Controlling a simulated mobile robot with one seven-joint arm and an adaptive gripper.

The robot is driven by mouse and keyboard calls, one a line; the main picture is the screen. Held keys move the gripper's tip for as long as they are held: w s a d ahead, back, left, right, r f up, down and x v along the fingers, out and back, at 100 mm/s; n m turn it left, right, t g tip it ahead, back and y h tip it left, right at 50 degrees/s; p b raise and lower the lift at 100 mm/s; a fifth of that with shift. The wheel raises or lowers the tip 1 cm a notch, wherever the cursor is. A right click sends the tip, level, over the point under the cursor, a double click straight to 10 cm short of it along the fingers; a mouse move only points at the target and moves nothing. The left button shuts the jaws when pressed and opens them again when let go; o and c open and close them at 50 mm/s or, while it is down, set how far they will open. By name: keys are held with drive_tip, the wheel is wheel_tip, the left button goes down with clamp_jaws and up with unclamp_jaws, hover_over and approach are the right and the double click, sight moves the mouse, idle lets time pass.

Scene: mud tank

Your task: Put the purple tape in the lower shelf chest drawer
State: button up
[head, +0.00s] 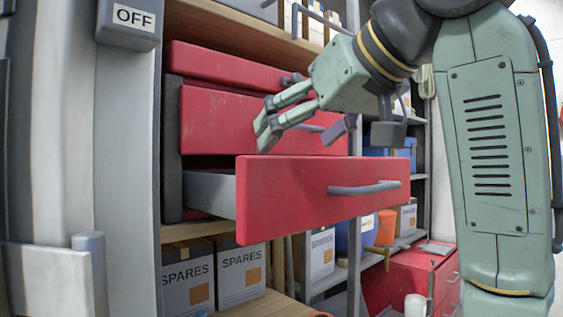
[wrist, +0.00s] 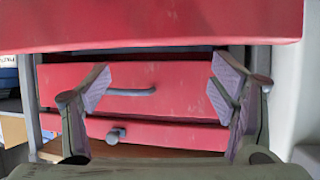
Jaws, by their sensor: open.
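The red chest has its lowest drawer (head: 300,198) pulled out; a grey side wall of it shows at the left. Its inside is hidden in the head view. My gripper (head: 303,132) is open, with its fingers apart and nothing between them. In the head view it is just above the open drawer's front, before the closed middle drawer (head: 215,115). The wrist view looks upside down: my gripper (wrist: 160,80) spans the middle drawer (wrist: 170,85), and a large red panel fills the top. I see no purple tape; the purple surfaces are finger pads.
The top drawer (head: 215,65) is closed. Boxes marked SPARES (head: 240,272) stand on the shelf below. A grey post with an OFF box (head: 130,20) stands at the left. Another red drawer unit (head: 410,275) stands low at the right, near an orange container (head: 386,228).

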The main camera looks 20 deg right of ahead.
drive_tip(key=v, duration=0.3)
drive_tip(key=shift+s+r, duration=0.15)
drive_tip(key=shift+s, duration=0.05)
